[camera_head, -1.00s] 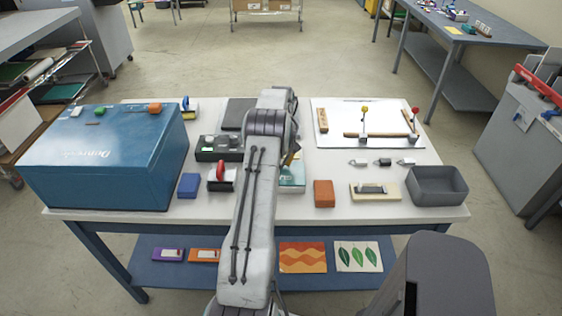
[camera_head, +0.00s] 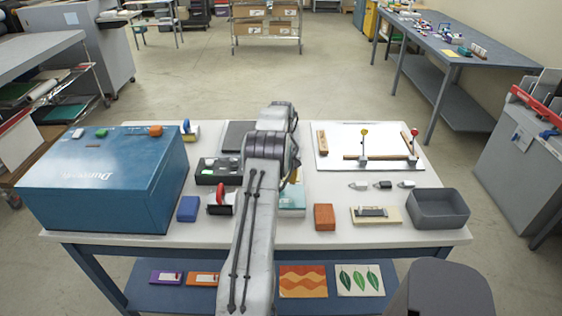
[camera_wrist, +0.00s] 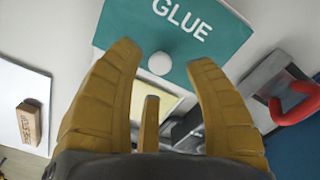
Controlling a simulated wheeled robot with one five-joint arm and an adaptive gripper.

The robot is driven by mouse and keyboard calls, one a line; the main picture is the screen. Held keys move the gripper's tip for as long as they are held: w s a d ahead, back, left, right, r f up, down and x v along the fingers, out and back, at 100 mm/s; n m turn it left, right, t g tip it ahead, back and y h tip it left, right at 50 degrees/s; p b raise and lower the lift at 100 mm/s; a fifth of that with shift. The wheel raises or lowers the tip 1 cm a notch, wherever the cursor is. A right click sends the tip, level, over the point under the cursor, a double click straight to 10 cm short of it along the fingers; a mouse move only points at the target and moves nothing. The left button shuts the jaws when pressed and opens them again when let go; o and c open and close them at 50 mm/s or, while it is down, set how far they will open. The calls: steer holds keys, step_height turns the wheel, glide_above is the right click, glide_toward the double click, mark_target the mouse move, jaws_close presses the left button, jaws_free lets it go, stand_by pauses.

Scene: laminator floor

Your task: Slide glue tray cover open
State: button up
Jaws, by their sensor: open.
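The teal glue tray cover (camera_wrist: 190,35), printed "GLUE" in white, lies at the top of the wrist view. A round white knob (camera_wrist: 160,63) stands near its lower edge. My gripper (camera_wrist: 164,56) is open, its yellow-brown fingers reaching to either side of the knob, with a third finger below it. I cannot tell whether any finger touches the cover. A pale cream surface (camera_wrist: 146,103) shows below the cover's edge between the fingers. In the head view, a strip of the teal cover (camera_head: 292,201) shows right of my arm, which hides most of it and my gripper.
A red-handled tool (camera_wrist: 297,102) lies near the cover, also seen in the head view (camera_head: 220,203). A large blue box (camera_head: 105,190) fills the table's left end. An orange block (camera_head: 324,217), a white board (camera_head: 368,140) and a grey bin (camera_head: 438,222) are on the right.

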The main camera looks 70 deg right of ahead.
step_height(320, 180, up, 9)
stand_by(0.5)
steer(key=shift+r, duration=0.1)
stand_by(0.5)
